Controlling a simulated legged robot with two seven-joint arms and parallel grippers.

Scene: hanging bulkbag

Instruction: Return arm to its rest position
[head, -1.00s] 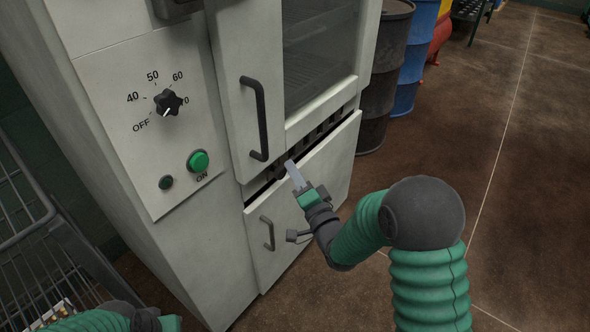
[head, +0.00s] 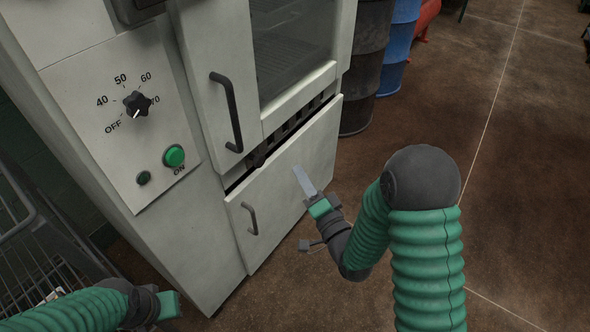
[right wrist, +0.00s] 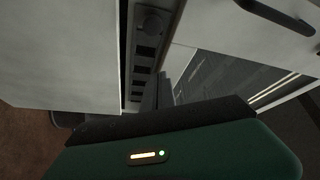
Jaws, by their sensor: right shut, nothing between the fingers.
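My right gripper (head: 304,182) is in the middle of the head view, in front of the cabinet's lower door (head: 285,175). Its fingers are together with nothing between them. I cannot tell the exact gap between the fingertips and the door. In the right wrist view the gripper's green body fills the bottom, with the dark vent slot (right wrist: 146,60) of the cabinet beyond it. My left gripper (head: 168,304) shows only partly at the lower left of the head view; its fingers cannot be made out.
The white cabinet (head: 190,240) carries a temperature dial (head: 137,104), a green button (head: 174,156) and an upper door handle (head: 228,112). A metal rack (head: 40,240) stands at the left. A dark barrel (head: 366,60) and a blue barrel (head: 398,45) stand behind. Brown floor at right is clear.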

